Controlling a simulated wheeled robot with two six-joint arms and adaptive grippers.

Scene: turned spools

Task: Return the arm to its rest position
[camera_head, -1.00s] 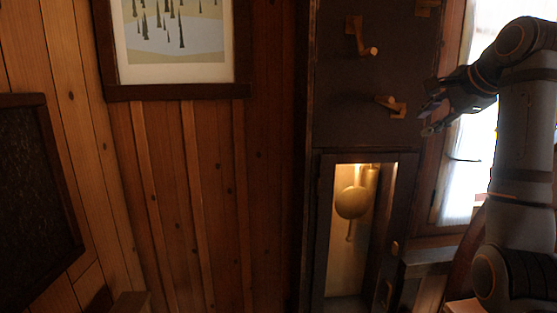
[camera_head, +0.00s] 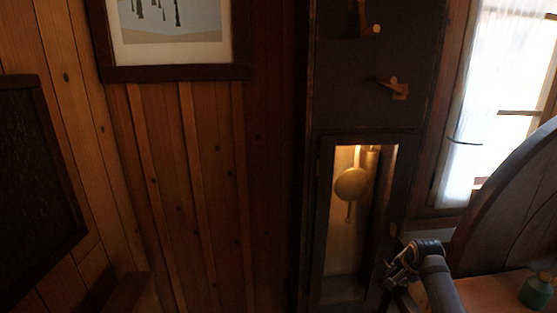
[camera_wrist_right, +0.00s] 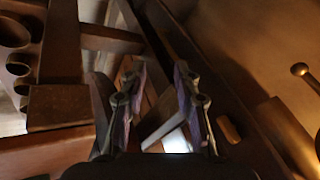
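My right arm comes in from the bottom right of the head view. Its gripper (camera_head: 396,272) is low, in front of the lower right side of a tall dark case. In the right wrist view, the two fingers of this gripper (camera_wrist_right: 158,80) stand apart with nothing between them. Wooden beams show beyond the fingers. My left gripper is not in view.
The dark case (camera_head: 413,170) has a lit window with a brass pendulum (camera_head: 351,184), and wooden pegs (camera_head: 393,88) above. A large dark curved wooden piece (camera_head: 500,205) and a green object (camera_head: 537,291) on a wooden surface are at right. A framed picture (camera_head: 175,73) hangs on the wall.

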